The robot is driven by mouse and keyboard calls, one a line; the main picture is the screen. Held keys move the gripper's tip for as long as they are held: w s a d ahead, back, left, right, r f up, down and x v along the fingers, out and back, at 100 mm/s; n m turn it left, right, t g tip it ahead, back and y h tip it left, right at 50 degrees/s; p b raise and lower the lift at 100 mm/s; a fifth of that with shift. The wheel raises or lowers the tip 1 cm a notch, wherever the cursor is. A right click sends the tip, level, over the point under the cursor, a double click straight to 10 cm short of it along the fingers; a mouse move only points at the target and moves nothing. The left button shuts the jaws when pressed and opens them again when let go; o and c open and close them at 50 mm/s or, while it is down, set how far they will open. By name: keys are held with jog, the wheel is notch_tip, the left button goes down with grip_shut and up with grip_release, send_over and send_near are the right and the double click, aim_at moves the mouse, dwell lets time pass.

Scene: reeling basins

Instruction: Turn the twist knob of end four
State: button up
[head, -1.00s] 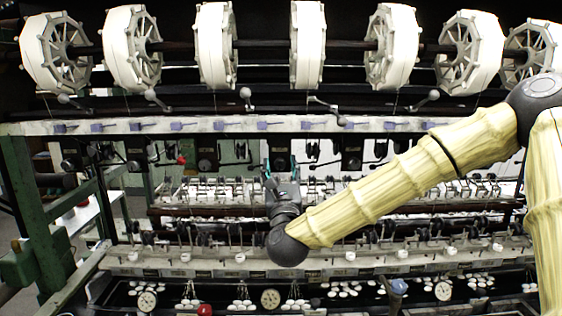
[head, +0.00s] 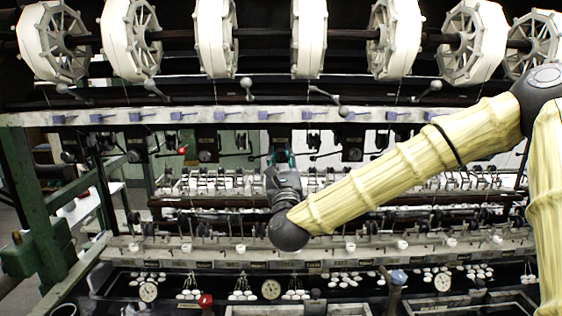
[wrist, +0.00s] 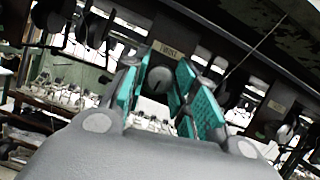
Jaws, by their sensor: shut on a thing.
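The twist knob (wrist: 157,82) is a dark round knob on a dark box under the long rail, below a small pale label whose writing is too blurred to read surely. In the wrist view it sits between the teal finger pads of my gripper (wrist: 160,90), which is shut on it. In the head view my gripper (head: 281,156) reaches up to the box at the middle of the rail. The knob is hidden there behind the fingers.
Similar dark boxes (head: 207,148) hang along the rail (head: 230,117) on both sides. Large white reels (head: 311,38) line the top. Below are rows of small fittings, round dials (head: 271,289) and basins. A green frame (head: 40,215) stands at left.

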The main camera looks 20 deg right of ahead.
jog(key=shift+n+y+b, duration=0.4)
jog(key=shift+n+b, duration=0.05)
jog(key=shift+n, duration=0.15)
jog(key=o, duration=1)
jog(key=shift+r, duration=0.1)
jog(key=shift+o, duration=0.2)
jog(key=v, duration=1.2)
jog(key=shift+d, duration=0.1)
